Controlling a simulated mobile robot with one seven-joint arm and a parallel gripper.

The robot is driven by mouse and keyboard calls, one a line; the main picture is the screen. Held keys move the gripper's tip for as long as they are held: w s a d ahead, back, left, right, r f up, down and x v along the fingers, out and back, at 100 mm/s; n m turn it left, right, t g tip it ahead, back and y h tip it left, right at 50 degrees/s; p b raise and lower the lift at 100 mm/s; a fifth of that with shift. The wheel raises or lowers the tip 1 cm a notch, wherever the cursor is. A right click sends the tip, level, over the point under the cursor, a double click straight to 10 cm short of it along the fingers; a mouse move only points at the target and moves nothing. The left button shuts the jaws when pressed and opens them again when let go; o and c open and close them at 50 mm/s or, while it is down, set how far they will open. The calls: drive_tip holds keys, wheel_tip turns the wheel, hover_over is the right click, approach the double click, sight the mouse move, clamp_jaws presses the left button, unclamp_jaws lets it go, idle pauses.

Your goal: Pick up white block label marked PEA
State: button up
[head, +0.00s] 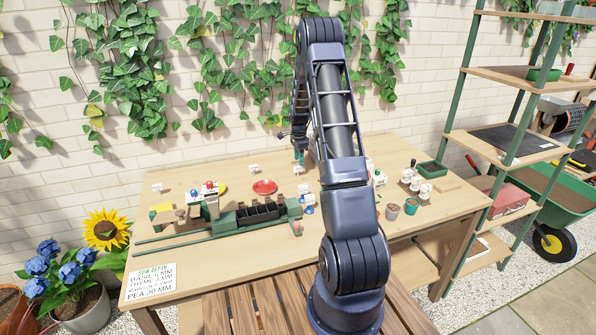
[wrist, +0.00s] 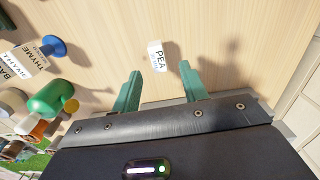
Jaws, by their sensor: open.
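The white block label marked PEA (wrist: 156,56) stands on the wooden table in the wrist view, with its black lettering facing the camera. My gripper (wrist: 160,80) is open, its two green fingers apart. The block lies just beyond the fingertips, roughly centred between them, and nothing is held. In the head view my gripper (head: 299,155) hangs over the back part of the table. A small white block (head: 298,170) shows just below it; its lettering is too small to read there.
A THYME label (wrist: 28,60), a blue-based piece (wrist: 52,46) and a green rounded piece (wrist: 52,98) lie left of my gripper. A red dish (head: 264,187) and a dark seed tray (head: 260,213) are on the table. Wood around the block is clear.

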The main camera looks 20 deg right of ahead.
sight(298, 167)
drive_tip(key=f, duration=0.5)
drive_tip(key=shift+s+a, duration=0.1)
drive_tip(key=shift+a, duration=0.15)
clamp_jaws()
